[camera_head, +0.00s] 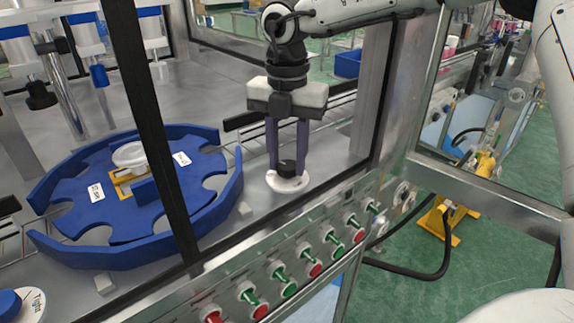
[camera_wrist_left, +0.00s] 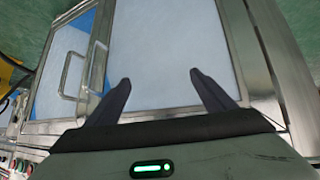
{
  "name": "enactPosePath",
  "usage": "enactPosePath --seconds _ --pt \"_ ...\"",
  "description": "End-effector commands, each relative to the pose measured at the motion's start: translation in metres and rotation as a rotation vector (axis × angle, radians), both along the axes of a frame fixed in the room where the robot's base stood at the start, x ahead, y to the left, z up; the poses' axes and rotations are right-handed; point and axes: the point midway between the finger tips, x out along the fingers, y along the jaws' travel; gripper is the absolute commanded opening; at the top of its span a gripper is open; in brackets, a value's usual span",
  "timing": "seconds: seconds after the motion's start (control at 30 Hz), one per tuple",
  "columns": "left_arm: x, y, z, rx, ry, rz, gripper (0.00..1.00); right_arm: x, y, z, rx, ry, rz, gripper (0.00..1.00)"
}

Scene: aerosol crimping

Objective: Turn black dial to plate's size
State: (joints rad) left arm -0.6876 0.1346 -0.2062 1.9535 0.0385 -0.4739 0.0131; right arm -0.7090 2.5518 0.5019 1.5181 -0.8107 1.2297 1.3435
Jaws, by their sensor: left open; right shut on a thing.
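The black dial (camera_head: 287,167) stands on a white round base (camera_head: 287,182) on the metal bench, right of the blue plate. My right gripper (camera_head: 288,160) points straight down from above and is shut on the black dial, with a finger on each side of it. The blue plate (camera_head: 112,217) is a round plate with scalloped notches inside a raised blue rim, left of the dial. White size labels lie on it; their print is too small to read surely. My left gripper (camera_wrist_left: 160,95) is open and empty in the left wrist view, in front of a cabinet door.
A dark frame post (camera_head: 150,130) crosses in front of the blue plate. A row of red and green knobs (camera_head: 290,270) runs along the front panel. In the left wrist view, a metal door handle (camera_wrist_left: 80,72) is at the left.

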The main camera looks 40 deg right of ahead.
Motion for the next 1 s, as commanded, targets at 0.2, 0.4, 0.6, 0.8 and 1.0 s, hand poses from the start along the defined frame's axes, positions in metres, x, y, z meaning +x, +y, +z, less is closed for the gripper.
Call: enactPosePath --seconds 0.2,0.4,0.6,0.8,1.0 --pt "0.0018 -0.0040 -0.0063 -0.003 -0.005 -0.005 0.77 0.0002 -0.0003 -0.0012 -0.001 -0.002 0.168 0.10" --pt "0.0041 -0.0048 -0.0057 -0.005 -0.012 -0.005 0.77 -0.0001 -0.0006 -0.0005 -0.001 -0.001 0.287 0.10" --pt "0.0036 -0.0049 -0.0078 -0.004 -0.009 -0.004 0.77 -0.0004 -0.0008 -0.0001 -0.002 0.000 0.357 0.10" --pt "0.0036 -0.0048 -0.0085 -0.004 -0.008 -0.004 0.77 -0.0006 -0.0009 0.0001 -0.002 0.000 0.385 0.10" --pt "0.0037 -0.0047 -0.0084 -0.004 -0.008 -0.004 0.77 -0.0006 -0.0008 0.0002 -0.002 0.000 0.389 0.10"
